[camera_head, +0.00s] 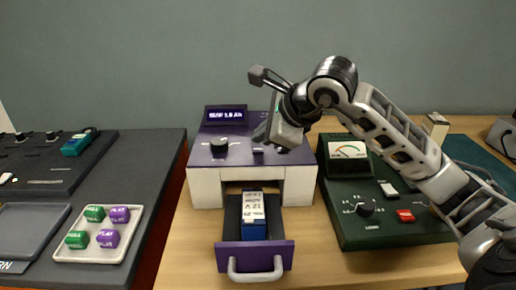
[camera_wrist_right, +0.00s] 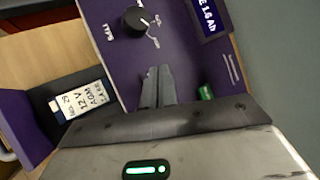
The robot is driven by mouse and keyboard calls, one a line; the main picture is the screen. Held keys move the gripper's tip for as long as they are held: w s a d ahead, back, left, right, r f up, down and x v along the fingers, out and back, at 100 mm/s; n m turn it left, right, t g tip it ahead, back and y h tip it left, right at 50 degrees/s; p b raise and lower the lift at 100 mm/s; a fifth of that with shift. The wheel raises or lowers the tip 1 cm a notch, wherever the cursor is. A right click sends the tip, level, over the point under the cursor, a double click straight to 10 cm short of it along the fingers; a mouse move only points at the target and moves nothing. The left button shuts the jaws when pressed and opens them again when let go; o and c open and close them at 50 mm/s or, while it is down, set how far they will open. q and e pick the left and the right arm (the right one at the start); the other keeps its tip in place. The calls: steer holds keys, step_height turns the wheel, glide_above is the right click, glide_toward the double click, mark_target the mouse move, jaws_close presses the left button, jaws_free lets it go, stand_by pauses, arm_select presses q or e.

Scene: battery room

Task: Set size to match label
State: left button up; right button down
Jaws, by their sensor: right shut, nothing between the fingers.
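The purple and white machine (camera_head: 205,185) stands in the middle of the table. Its display (camera_head: 226,114) appears to read a size of 1.6 Ah; part of it shows in the wrist view (camera_wrist_right: 210,18). My right gripper (camera_wrist_right: 158,70) is shut and empty above the machine's top, apart from the knob. My left gripper is out of view.
A green tester (camera_head: 385,235) with a meter stands to the right. At left, a tray (camera_head: 75,255) holds several green and purple blocks on a dark bench (camera_head: 140,190). A green button (camera_wrist_right: 206,92) is near my right fingers. Bare table lies around the drawer.

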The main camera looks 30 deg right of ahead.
mark_target(262, 151)
steer(key=shift+f, duration=0.1)
stand_by(0.4)
steer(key=shift+f+b, duration=0.35)
steer(key=shift+b, duration=0.2)
steer(key=shift+f+b, duration=0.35)
steer(key=shift+b, duration=0.15)
stand_by(0.4)
steer(key=shift+r, duration=0.1)
steer(key=shift+r+p, duration=0.55)
steer(key=shift+r, duration=0.15)
step_height(262, 151, up, 5)
steer(key=p, duration=0.4)
stand_by(2.6)
